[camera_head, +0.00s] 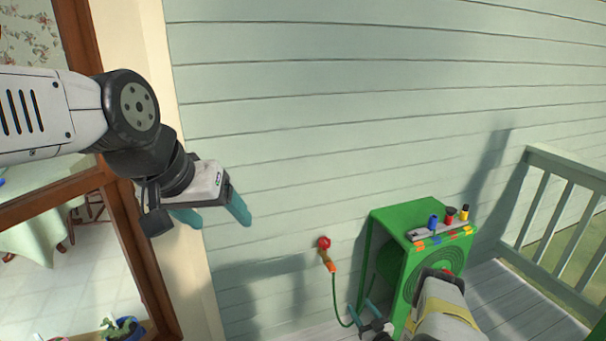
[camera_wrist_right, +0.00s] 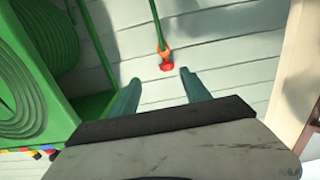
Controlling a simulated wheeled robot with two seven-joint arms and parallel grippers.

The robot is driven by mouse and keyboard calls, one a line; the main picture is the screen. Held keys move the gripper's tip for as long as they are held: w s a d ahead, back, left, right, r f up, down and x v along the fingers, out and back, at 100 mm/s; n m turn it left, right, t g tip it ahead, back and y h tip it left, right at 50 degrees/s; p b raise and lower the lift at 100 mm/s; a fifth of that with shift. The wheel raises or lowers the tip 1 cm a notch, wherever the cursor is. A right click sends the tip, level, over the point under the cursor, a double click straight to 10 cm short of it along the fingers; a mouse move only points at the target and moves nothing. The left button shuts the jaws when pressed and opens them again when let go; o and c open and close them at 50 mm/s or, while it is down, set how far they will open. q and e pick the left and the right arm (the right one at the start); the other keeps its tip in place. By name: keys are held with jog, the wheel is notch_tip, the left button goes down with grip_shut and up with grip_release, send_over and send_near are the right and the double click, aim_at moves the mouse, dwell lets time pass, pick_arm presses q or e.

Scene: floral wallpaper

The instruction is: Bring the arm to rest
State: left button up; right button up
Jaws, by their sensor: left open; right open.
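My left gripper (camera_head: 212,212) hangs at the upper left in the head view, in front of the window frame and the siding. Its two teal fingers are apart with nothing between them. My right gripper (camera_head: 360,312) is low in the head view, just left of the green hose box. Its fingers also show in the right wrist view (camera_wrist_right: 160,95), spread apart and empty. Past the fingertips there is a red tap (camera_wrist_right: 167,67) on the wall with an orange connector and green hose, apart from the fingers.
The green hose box (camera_head: 393,220) stands against the siding, with several small coloured nozzles (camera_head: 449,215) on top. The red tap (camera_head: 324,243) sticks out from the wall left of it. A railing (camera_head: 570,180) bounds the right side. A window (camera_head: 80,220) is at left.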

jog(key=w+d+r+g+h, duration=0.15)
jog(key=w+d+r, duration=0.25)
jog(key=w+r, duration=0.5)
jog(key=w+d+r+g+h, duration=0.1)
jog(key=w+d+r+h, duration=0.15)
jog(key=w+r, duration=0.65)
jog(key=s+r+m+g+h, duration=0.1)
jog(key=s+r+g+h, duration=0.15)
jog(key=r, duration=2.15)
jog(key=s+a+r+m+g, duration=0.1)
jog(key=s+a+r, duration=0.2)
jog(key=s+r, duration=0.65)
jog(key=s+a+r+m+g, duration=0.1)
jog(key=s+a+r+g, duration=0.15)
jog(key=s+r, duration=0.65)
jog(key=s+a+g+y, duration=0.1)
jog(key=s+a, duration=0.3)
jog(key=s, duration=0.9)
jog(key=s+a+g+y, duration=0.1)
jog(key=s+a, duration=0.3)
jog(key=s, duration=1)
jog(key=shift+r+m+y, duration=0.3)
jog(key=shift+r+y, duration=0.05)
jog(key=shift+r, duration=0.1)
